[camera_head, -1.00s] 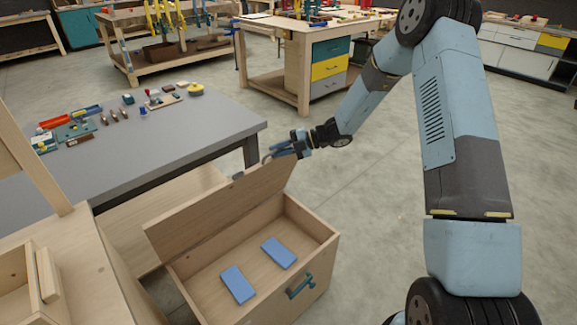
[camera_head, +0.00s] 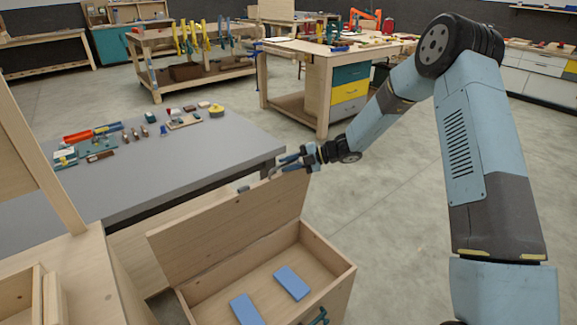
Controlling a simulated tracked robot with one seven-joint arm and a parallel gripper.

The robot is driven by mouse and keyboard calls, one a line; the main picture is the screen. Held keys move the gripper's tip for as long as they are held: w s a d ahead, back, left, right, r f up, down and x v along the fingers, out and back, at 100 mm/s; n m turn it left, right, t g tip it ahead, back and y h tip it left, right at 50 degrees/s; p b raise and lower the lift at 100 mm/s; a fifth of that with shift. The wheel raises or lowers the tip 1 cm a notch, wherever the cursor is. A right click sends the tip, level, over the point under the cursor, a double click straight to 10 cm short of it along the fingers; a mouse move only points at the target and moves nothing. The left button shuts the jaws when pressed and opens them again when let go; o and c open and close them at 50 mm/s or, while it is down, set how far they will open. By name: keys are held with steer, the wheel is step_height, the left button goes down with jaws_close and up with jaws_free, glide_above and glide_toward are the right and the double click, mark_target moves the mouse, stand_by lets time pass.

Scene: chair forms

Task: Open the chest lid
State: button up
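The wooden chest (camera_head: 344,277) stands at the bottom middle, with two blue blocks (camera_head: 292,283) lying on its floor. Its lid (camera_head: 230,232) is raised, standing up and leaning back at the rear edge. A teal handle (camera_head: 318,317) shows on the chest's front at the picture's bottom edge. My gripper (camera_head: 285,167) is at the lid's upper right corner, very close to it or touching it. Its fingers look parted, but they are small, and I cannot tell whether the lid's edge is between them.
A grey-topped table (camera_head: 190,165) with small tools and parts stands just behind the chest. A wooden bench with open shelving (camera_head: 40,270) is at the left. A workbench with coloured drawers (camera_head: 345,90) stands farther back. The floor at the right is clear.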

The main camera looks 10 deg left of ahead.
steer(key=shift+o, duration=0.7)
steer(key=shift+s+a, duration=0.15)
steer(key=shift+a, duration=0.05)
steer(key=shift+o, duration=0.2)
steer(key=shift+s+a, duration=0.2)
steer(key=shift+s, duration=0.05)
steer(key=shift+d, duration=0.15)
steer(key=v, duration=1.3)
steer(key=shift+w+d, duration=0.2)
